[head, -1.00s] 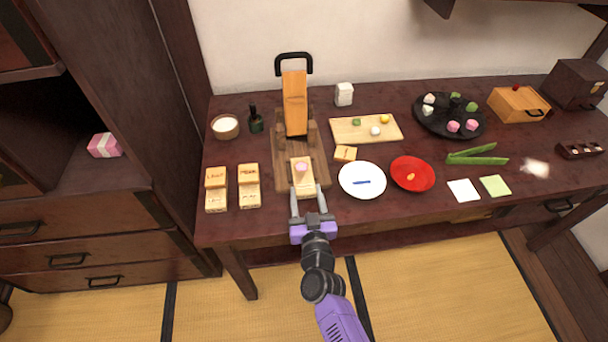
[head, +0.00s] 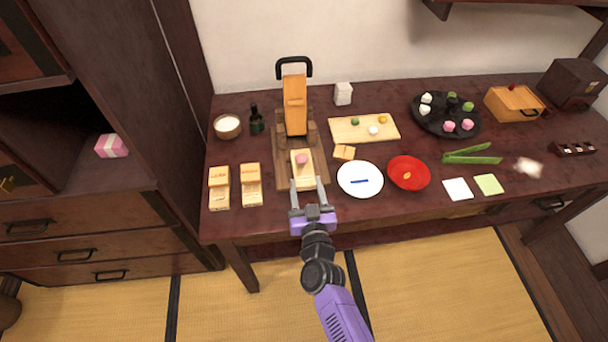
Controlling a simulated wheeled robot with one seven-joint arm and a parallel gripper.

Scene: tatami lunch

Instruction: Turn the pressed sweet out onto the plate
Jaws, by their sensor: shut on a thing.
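A pale wooden mould (head: 302,181) with a pink sweet (head: 302,159) at its far end is at the front of the wooden press (head: 295,105). My gripper (head: 308,183) reaches in from the front, its two fingers on either side of the mould's near end, shut on it. I cannot tell whether the mould rests on the press base or is slightly above it. The white plate (head: 348,190), with a blue mark in its middle, lies just right of the mould. The press's orange lever stands raised behind the mould.
A red dish (head: 409,186) with a small orange piece is right of the plate. A small yellow block (head: 344,153) lies between press and plate. A cutting board (head: 364,128) and black tray (head: 446,130) are behind.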

